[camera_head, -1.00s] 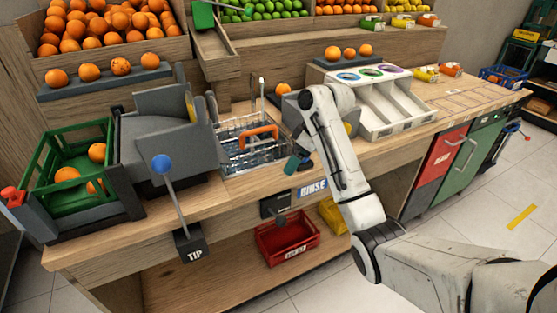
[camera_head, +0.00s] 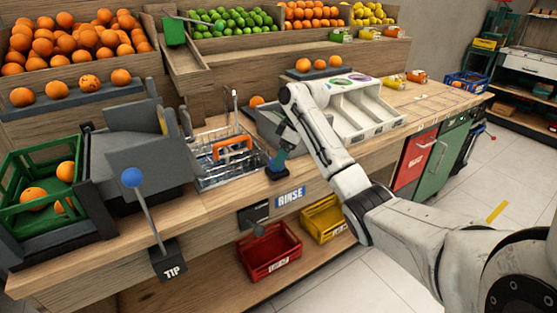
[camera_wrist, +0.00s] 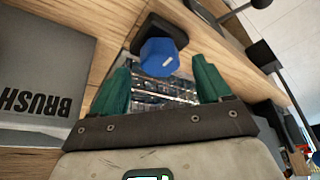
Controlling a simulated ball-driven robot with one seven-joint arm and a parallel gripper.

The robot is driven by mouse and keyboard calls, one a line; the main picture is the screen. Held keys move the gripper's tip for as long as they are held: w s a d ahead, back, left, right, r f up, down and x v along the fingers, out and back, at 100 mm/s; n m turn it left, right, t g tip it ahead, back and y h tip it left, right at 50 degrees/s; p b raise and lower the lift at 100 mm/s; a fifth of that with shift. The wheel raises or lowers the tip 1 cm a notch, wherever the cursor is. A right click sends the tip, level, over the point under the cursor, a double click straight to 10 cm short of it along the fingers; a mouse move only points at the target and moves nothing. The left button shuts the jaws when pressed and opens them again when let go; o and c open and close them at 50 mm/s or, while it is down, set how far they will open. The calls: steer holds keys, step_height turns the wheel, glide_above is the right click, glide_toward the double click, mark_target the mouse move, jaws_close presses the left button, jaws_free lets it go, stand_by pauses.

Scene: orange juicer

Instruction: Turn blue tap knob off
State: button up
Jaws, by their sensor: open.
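The blue tap knob (camera_wrist: 160,55) is a faceted blue knob on a dark square base at the counter edge, seen in the wrist view. My gripper (camera_wrist: 162,68) is open, with its two green fingers spread to either side of the knob's near side. The knob lies between the lines of the fingertips and just beyond them; I see no finger clearly touching it. In the head view my gripper (camera_head: 280,154) hangs low over the counter's front edge, to the right of the basin, and mostly hides the knob.
A metal basin of water with an orange handle (camera_head: 232,146) lies left of my gripper. The RINSE label (camera_head: 290,198) and a dark lever mount (camera_head: 256,217) are on the counter front below. A white divided tray (camera_head: 352,112) stands to the right. A grey BRUSH panel (camera_wrist: 40,85) is close by.

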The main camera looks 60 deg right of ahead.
steer(key=shift+x, duration=1.4)
steer(key=c, duration=1)
